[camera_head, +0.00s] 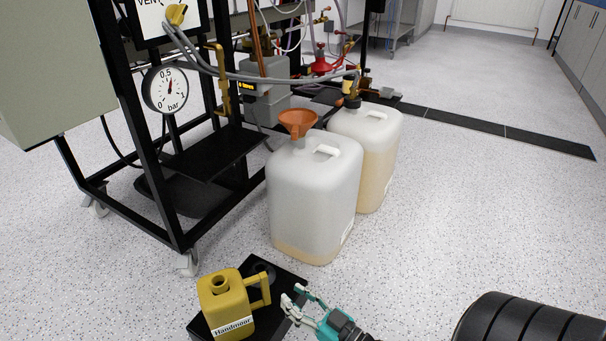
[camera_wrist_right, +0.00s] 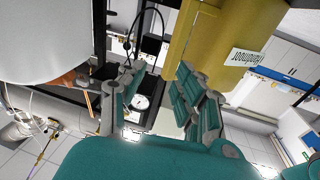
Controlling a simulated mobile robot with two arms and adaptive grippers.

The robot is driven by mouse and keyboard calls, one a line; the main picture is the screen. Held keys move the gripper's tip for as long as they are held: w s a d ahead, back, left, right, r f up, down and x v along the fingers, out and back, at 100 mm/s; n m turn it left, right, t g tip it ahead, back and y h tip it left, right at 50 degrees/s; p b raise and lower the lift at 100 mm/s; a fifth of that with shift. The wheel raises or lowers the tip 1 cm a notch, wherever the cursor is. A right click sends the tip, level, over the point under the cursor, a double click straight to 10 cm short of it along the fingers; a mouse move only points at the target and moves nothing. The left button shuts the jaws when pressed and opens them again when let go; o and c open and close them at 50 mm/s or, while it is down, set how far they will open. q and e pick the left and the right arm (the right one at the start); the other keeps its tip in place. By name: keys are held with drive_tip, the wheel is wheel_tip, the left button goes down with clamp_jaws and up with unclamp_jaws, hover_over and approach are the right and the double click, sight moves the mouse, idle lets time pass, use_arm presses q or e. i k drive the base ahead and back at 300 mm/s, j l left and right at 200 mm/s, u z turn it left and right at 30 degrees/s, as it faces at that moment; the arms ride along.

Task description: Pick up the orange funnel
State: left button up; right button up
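The orange funnel (camera_head: 298,122) sits upright in the neck of the front white canister (camera_head: 315,195). In the right wrist view, part of the orange funnel (camera_wrist_right: 68,80) shows at the left beside the large white canister (camera_wrist_right: 60,35). My right gripper (camera_head: 295,298) is low in the head view, in front of the canister and well below the funnel. It is open and empty, with its fingers apart in the right wrist view (camera_wrist_right: 160,78). The fingertips are close to the yellow jug's handle; I cannot tell whether they touch. My left gripper is not in view.
The yellow jug (camera_head: 225,302) stands on a black tray (camera_head: 290,278). A second canister (camera_head: 380,150) stands behind the first. A black frame with a pressure gauge (camera_head: 166,89) is at the left.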

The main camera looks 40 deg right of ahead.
sight(298, 121)
drive_tip(key=z, duration=1.2)
